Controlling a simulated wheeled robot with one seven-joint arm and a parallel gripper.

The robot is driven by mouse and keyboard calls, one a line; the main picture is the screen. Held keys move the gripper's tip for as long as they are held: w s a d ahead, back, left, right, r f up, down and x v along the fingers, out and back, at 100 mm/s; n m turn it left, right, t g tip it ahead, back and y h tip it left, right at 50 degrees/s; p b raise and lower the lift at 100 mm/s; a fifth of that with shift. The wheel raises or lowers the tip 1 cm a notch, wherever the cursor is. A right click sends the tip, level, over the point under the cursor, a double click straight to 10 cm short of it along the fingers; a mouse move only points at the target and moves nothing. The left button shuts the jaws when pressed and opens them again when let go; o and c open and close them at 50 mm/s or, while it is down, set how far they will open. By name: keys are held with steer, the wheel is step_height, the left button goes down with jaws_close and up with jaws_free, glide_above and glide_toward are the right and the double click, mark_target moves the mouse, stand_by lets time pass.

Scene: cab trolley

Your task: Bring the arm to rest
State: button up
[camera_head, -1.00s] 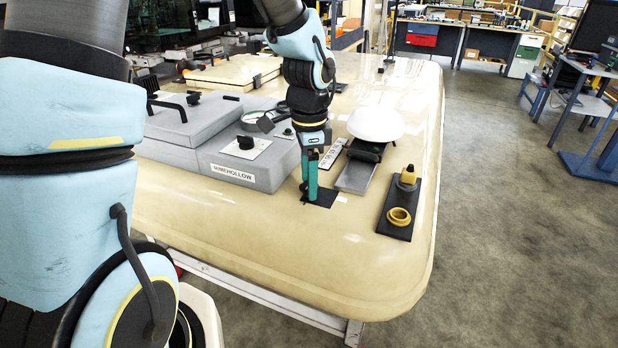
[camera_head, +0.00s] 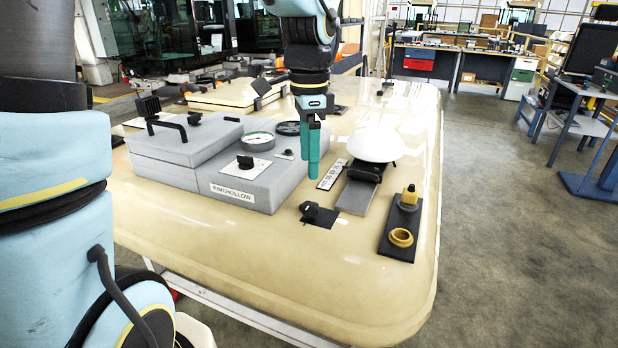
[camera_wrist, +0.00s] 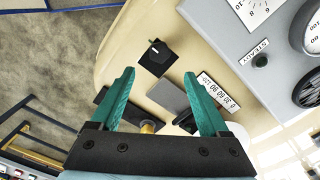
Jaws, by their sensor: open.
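My gripper (camera_head: 312,172) hangs above the cream trolley top (camera_head: 300,262), fingers pointing down, in the head view. Its teal fingers are apart and hold nothing in the wrist view (camera_wrist: 167,85). Below it, a black knob on a dark square plate (camera_head: 319,215) sits on the top; the knob also shows in the wrist view (camera_wrist: 156,58), ahead of the fingertips. The gripper is clear of the knob and of the top.
A grey console (camera_head: 203,165) with gauges stands left of my gripper. A white dome (camera_head: 375,144) and a black plate with yellow fittings (camera_head: 401,237) are to the right. Open floor (camera_head: 515,250) lies right of the trolley.

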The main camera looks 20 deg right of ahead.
steer(key=shift+r, duration=0.45)
steer(key=shift+a, duration=0.1)
steer(key=a+f+n, duration=0.4)
steer(key=a+n, duration=0.5)
steer(key=a, duration=0.3)
steer(key=a+f+n+t, duration=0.1)
steer(key=a+f+n, duration=0.3)
steer(key=a+n, duration=0.5)
steer(key=a, duration=0.4)
steer(key=shift+w+a+n+t, duration=0.3)
steer(key=shift+w, duration=0.05)
